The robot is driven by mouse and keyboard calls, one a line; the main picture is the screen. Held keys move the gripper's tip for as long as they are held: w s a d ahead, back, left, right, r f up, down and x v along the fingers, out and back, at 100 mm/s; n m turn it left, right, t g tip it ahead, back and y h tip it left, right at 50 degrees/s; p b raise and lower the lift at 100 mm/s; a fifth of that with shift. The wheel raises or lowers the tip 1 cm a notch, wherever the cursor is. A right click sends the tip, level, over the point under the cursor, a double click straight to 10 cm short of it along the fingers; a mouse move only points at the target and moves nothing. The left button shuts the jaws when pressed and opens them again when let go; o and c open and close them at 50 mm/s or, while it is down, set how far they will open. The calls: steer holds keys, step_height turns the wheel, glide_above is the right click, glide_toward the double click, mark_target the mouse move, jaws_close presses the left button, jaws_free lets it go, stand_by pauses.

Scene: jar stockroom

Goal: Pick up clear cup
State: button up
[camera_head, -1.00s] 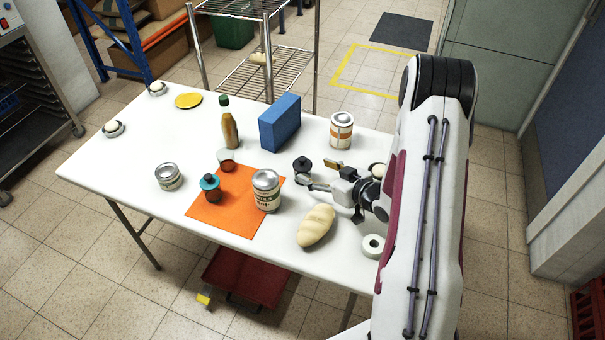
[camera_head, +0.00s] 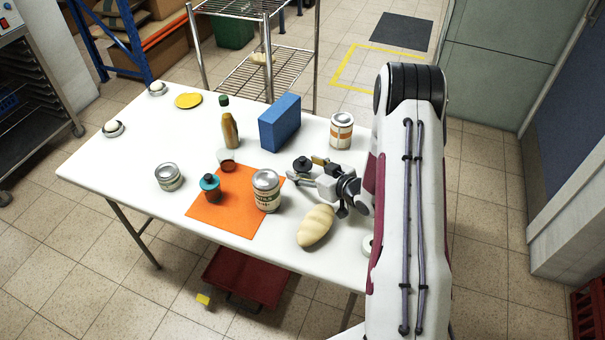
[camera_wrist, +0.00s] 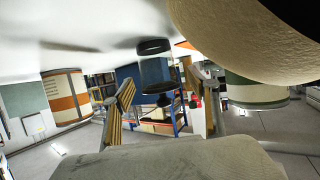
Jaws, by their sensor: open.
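A green-labelled jar (camera_head: 266,192) and a bread loaf (camera_head: 315,226) lie close to my gripper. A blue box (camera_head: 280,122), a brown bottle (camera_head: 229,130) and an orange-banded jar (camera_head: 341,131) stand behind. A teal-lidded jar (camera_head: 210,187) and a tin (camera_head: 168,177) stand left.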

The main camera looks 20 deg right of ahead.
steer(key=c, duration=1)
steer(key=shift+c, duration=0.3)
steer(key=shift+r, duration=0.2)
steer(key=shift+r, duration=4.8)
